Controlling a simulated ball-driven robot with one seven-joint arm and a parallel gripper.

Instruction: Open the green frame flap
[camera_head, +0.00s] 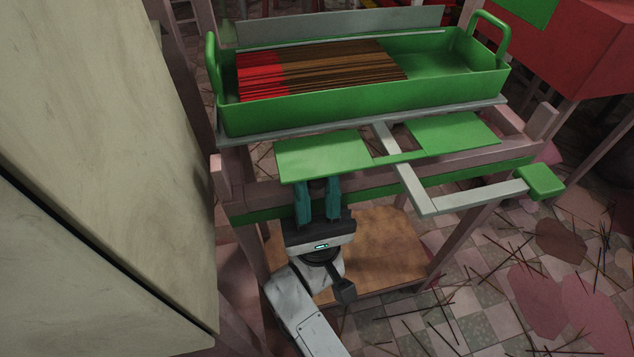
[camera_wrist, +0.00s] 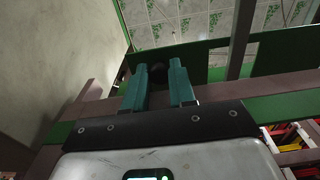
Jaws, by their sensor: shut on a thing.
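The green flap (camera_head: 323,156) is a flat green panel on the front of the wooden frame, below the tray in the head view. It appears as a dark green panel (camera_wrist: 270,53) in the wrist view. My gripper (camera_head: 318,190) reaches up from below to the flap's near edge. Its teal fingers (camera_wrist: 159,84) are closed around a small dark round knob (camera_wrist: 159,62) at the panel's underside. The flap looks roughly flat. Its hinge cannot be made out.
A green tray (camera_head: 370,106) of red and brown incense sticks stands above. A second green panel (camera_head: 452,132) and a grey lever (camera_head: 470,197) with a green end block (camera_head: 541,180) lie right. A pale cabinet (camera_head: 95,150) stands close left. A wooden shelf (camera_head: 385,250) sits below.

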